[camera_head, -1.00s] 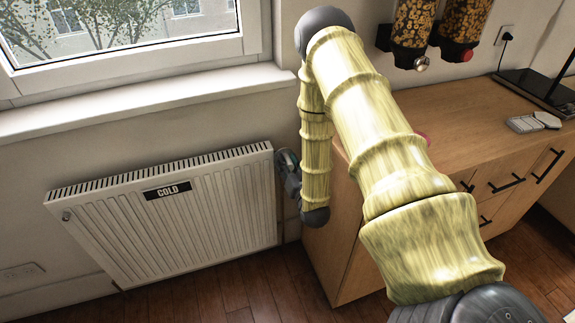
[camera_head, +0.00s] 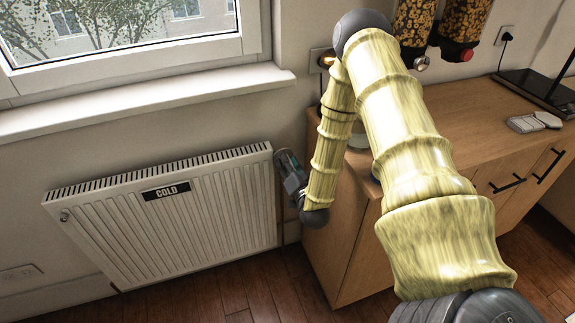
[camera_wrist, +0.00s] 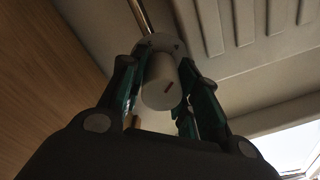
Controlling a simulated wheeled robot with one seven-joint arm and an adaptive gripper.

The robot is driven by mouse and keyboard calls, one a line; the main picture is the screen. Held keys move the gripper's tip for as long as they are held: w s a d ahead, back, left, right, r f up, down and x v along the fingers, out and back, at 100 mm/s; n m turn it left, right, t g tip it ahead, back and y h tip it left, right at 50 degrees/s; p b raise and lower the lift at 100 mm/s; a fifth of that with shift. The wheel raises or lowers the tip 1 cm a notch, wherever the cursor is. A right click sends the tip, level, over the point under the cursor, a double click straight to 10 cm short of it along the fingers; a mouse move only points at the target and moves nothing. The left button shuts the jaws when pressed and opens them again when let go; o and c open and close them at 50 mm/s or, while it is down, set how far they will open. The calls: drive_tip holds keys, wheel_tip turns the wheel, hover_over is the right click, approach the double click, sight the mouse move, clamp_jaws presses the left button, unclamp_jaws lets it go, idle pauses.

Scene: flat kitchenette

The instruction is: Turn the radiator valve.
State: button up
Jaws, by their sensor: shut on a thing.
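The white radiator (camera_head: 170,220) hangs on the wall below the window, with a black "COLD" label (camera_head: 166,191) near its top. In the head view my gripper (camera_head: 286,168) is at the radiator's right end. The valve is hidden there behind my gripper and wrist.
A wooden cabinet (camera_head: 335,250) stands close to the right of my gripper. The window sill (camera_head: 150,103) juts out above the radiator. Cereal dispensers (camera_head: 414,30) hang above the counter. The floor (camera_head: 240,295) in front of the radiator is clear.

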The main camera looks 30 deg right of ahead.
drive_tip(key=shift+f, duration=0.1)
drive_tip(key=o, duration=1)
drive_tip(key=shift+s, duration=0.1)
drive_tip(key=v, duration=1.2)
